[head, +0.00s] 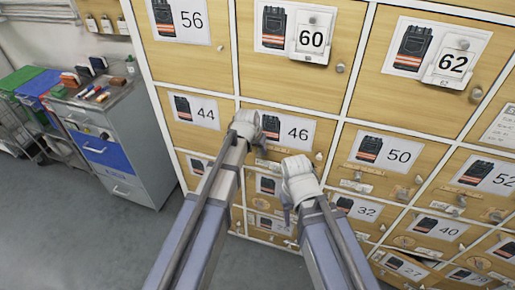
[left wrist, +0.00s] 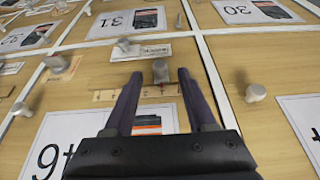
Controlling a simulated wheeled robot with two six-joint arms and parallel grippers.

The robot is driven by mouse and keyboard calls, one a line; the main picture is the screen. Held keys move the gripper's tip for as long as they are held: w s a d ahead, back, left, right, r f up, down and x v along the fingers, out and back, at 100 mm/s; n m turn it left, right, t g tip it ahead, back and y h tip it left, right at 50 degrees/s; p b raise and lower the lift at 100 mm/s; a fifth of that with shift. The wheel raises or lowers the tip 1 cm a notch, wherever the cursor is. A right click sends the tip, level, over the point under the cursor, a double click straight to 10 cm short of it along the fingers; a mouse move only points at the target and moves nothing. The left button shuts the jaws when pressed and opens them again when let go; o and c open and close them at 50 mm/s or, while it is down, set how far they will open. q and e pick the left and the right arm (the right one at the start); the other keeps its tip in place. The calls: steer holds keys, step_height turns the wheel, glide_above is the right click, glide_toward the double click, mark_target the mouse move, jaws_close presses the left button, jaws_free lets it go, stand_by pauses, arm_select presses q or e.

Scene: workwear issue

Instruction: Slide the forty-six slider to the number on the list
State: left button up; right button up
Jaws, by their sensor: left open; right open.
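The forty-six door carries a card (head: 283,129) with a trousers picture and "46". In the left wrist view this card (left wrist: 75,140) is upside down. Below the card is a pale wooden slider strip (left wrist: 105,95) with small marks, a short red mark and a grey knob (left wrist: 160,70). My left gripper (head: 261,148) is at this door; in the left wrist view its open fingers (left wrist: 157,78) lie either side of the knob, with gaps showing. Contact cannot be told. My right gripper (head: 289,208) is open and empty, below and right of it. A paper with small, unreadable lines (head: 497,127) hangs at the right edge.
A grey cabinet (head: 120,140) with tools on top stands at left. Grey floor (head: 75,225) is free at lower left.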

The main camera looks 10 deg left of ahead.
arm_select(q)
steer(key=p+v, duration=0.3)
steer(key=v, duration=0.1)
steer(key=shift+s+r, duration=0.1)
steer(key=shift+r, duration=0.15)
steer(key=s+d+g+y, duration=0.1)
steer(key=s+g, duration=0.1)
steer(key=s, duration=1)
steer(key=s+d+f+m+g+y, duration=0.1)
steer(key=s+d+g, duration=0.1)
steer(key=s, duration=0.9)
steer(key=shift+s+f+g, duration=0.3)
steer(key=shift+s+g, duration=0.1)
